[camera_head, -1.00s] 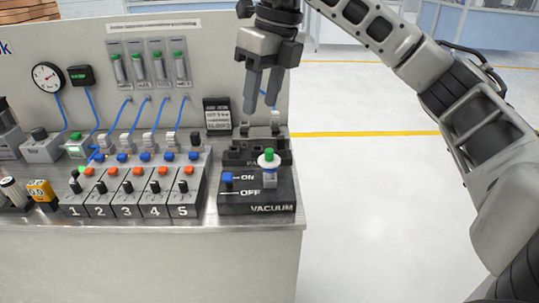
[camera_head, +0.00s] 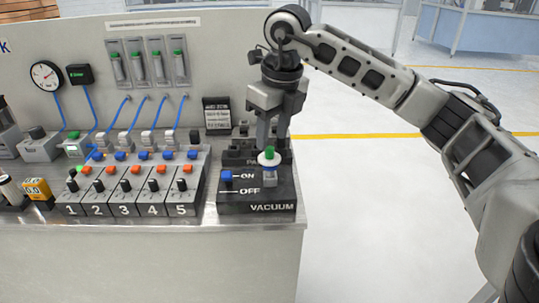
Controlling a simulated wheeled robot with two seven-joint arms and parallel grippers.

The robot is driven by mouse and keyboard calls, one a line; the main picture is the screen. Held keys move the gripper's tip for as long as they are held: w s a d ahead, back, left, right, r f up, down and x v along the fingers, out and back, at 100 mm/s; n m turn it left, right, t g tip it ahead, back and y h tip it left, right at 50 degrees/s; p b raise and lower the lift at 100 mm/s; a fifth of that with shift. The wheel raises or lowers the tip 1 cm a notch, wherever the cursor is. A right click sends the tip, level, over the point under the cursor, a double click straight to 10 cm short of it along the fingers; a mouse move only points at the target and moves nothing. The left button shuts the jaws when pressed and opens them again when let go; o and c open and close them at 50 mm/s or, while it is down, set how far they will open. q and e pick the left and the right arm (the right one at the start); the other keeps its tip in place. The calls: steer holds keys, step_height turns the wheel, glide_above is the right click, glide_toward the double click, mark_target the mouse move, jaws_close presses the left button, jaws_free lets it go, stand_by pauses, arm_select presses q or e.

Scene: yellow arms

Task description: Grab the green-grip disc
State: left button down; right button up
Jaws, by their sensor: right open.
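The disc is white with a green grip (camera_head: 269,155) on top. It stands on a small grey post on the black vacuum box (camera_head: 236,207), at the right end of the bench. My right gripper (camera_head: 272,140) points down just above and behind the disc. Its fingers are open, with their tips close to the green grip. I cannot tell whether they touch it. My left gripper is out of view.
A blue ON/OFF switch (camera_head: 226,178) sits left of the disc. Several numbered switch boxes (camera_head: 128,195) line the bench to the left. A small sign (camera_head: 217,114) stands behind. The floor right of the bench is clear.

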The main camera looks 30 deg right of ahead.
mark_target(270, 148)
steer(key=f, duration=0.3)
steer(key=shift+w+f, duration=0.25)
steer(key=shift+w, duration=0.1)
steer(key=shift+a, duration=0.1)
jaws_close()
